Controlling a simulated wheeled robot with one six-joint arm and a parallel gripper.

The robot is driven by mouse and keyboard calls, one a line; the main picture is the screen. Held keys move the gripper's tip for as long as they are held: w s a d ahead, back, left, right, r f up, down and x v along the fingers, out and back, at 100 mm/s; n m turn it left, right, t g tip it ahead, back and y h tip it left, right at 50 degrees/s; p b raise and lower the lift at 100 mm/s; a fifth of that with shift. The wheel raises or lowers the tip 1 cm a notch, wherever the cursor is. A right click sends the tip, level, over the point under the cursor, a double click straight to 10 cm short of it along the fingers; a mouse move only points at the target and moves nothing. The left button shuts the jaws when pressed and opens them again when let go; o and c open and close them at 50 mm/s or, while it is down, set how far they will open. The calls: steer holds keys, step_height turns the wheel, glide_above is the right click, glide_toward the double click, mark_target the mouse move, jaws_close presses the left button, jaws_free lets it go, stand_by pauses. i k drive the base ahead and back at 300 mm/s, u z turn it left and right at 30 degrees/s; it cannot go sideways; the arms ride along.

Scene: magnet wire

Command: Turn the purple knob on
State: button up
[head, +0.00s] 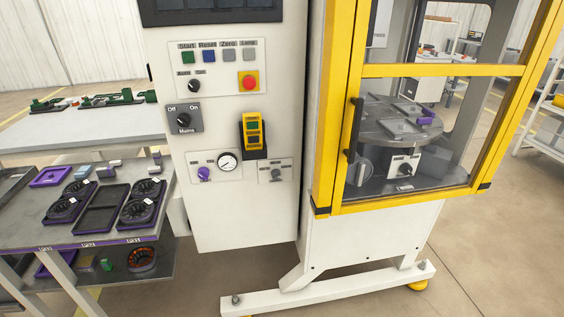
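The purple knob (204,174) sits low on the left of the white control cabinet (220,220), on a small plate beside a round pressure gauge (228,162). The small labels around the knob are too small to read, so I cannot tell its setting. My gripper is not in view.
The cabinet also carries coloured buttons, a red stop button (249,82), a black Mains knob (184,119) and a yellow holstered device (252,134). A yellow-framed enclosure (341,110) stands right. A table with purple trays (103,208) stands left. White base legs (330,290) extend over the floor.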

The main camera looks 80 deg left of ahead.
mark_target(203, 173)
steer(key=u, duration=0.9)
steer(key=i, duration=0.3)
steer(key=u, duration=3.2)
steer(key=i, duration=0.3)
steer(key=z, duration=0.05)
